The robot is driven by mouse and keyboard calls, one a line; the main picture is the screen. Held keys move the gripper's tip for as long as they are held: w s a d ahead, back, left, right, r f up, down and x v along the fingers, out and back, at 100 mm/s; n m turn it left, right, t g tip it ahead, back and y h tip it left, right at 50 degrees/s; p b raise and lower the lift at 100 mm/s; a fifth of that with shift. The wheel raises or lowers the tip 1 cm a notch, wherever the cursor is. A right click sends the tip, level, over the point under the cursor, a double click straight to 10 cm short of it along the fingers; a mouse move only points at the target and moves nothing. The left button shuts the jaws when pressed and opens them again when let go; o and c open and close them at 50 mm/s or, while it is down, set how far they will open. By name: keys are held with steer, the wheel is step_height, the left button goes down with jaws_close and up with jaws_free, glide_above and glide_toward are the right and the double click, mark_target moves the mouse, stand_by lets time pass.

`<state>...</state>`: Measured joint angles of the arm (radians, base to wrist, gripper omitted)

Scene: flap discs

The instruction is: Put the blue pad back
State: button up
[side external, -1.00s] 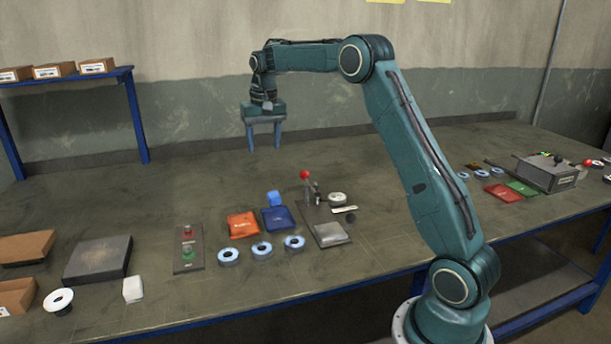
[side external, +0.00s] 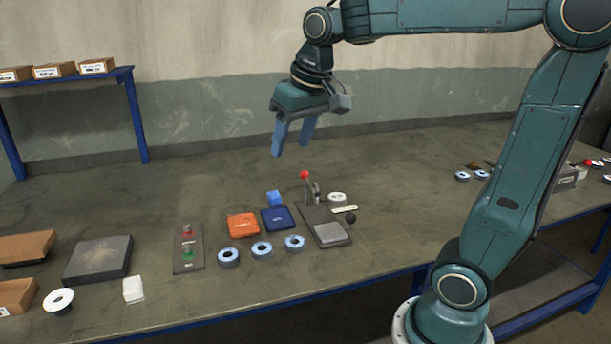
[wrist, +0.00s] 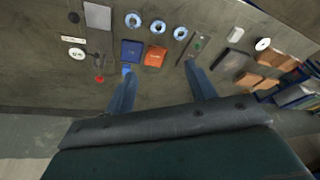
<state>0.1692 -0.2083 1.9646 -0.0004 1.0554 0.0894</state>
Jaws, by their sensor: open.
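A dark blue flat pad (side external: 279,218) lies on the bench just right of an orange pad (side external: 242,225). In the wrist view the blue pad (wrist: 131,51) is beside the orange pad (wrist: 156,53), ahead of the fingers. My gripper (side external: 290,152) is open and empty, well above the bench and behind the pads. Its two blue fingers show apart in the wrist view (wrist: 158,82); one fingertip partly overlaps the area of the blue block there.
Several blue-ringed discs (side external: 262,250) lie in front of the pads. A panel with red and green buttons (side external: 189,249) is at their left. A red-knobbed lever fixture (side external: 305,176) stands upright at their right. A dark flat plate (side external: 98,259) lies further left.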

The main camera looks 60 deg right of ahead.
steer(key=s+a+f+n+t, duration=0.1)
steer(key=s+a+f, duration=0.1)
steer(key=s, duration=0.5)
steer(key=s+a+f+n, duration=0.2)
steer(key=s+a+f, duration=0.1)
steer(key=s, duration=0.4)
steer(key=shift+s+a+f+t+y, duration=0.3)
steer(key=shift+s+f+t, duration=0.1)
steer(key=shift+f, duration=0.2)
